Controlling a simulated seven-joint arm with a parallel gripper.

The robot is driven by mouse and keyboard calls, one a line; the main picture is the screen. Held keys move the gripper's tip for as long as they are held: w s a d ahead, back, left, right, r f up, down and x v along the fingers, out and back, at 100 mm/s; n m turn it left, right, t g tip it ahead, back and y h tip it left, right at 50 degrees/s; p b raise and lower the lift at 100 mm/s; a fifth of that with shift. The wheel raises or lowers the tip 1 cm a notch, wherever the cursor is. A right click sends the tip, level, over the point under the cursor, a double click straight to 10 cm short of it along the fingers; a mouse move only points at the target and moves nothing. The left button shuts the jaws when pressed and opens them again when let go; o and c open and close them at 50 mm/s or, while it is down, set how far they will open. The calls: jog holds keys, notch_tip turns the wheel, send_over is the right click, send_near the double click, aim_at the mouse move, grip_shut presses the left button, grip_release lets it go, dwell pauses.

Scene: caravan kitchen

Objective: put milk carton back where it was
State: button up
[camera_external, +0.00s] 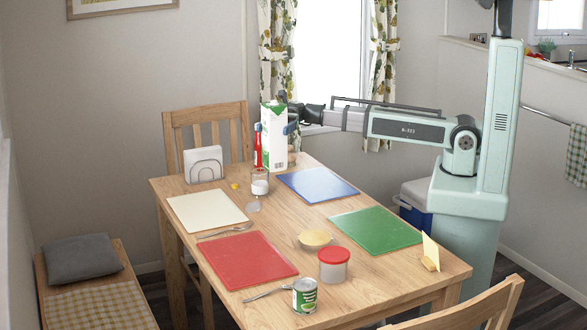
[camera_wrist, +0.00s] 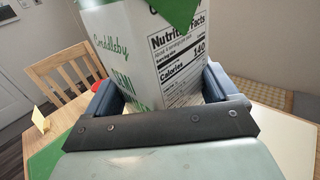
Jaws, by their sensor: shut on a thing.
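The milk carton (camera_external: 273,148) is white with green on top and stands upright at the far end of the wooden table (camera_external: 270,222). My gripper (camera_external: 277,128) is shut on its upper part, with one finger on each side. I cannot tell whether its base touches the table. In the wrist view, the carton (camera_wrist: 135,45) fills the space between the blue fingers of my gripper (camera_wrist: 160,95), its printed sides facing me. Its base is hidden there.
A red bottle (camera_external: 258,148) is close at the carton's left, and a napkin holder (camera_external: 204,165) stands farther left. A glass jar (camera_external: 260,184) is in front. The blue mat (camera_external: 316,185) lies at front right, bare. Cream (camera_external: 206,209), red (camera_external: 240,262) and green (camera_external: 375,231) mats lie nearer.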

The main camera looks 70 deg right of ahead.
jog(key=s+a, duration=0.8)
notch_tip(320, 180, down, 15)
jog(key=shift+w+d+g, duration=0.2)
jog(key=shift+d+g, duration=0.1)
dwell(0.8)
jog(key=shift+f, duration=0.15)
jog(key=o, duration=1.1)
jog(key=shift+c, duration=0.2)
jog(key=d, duration=1.2)
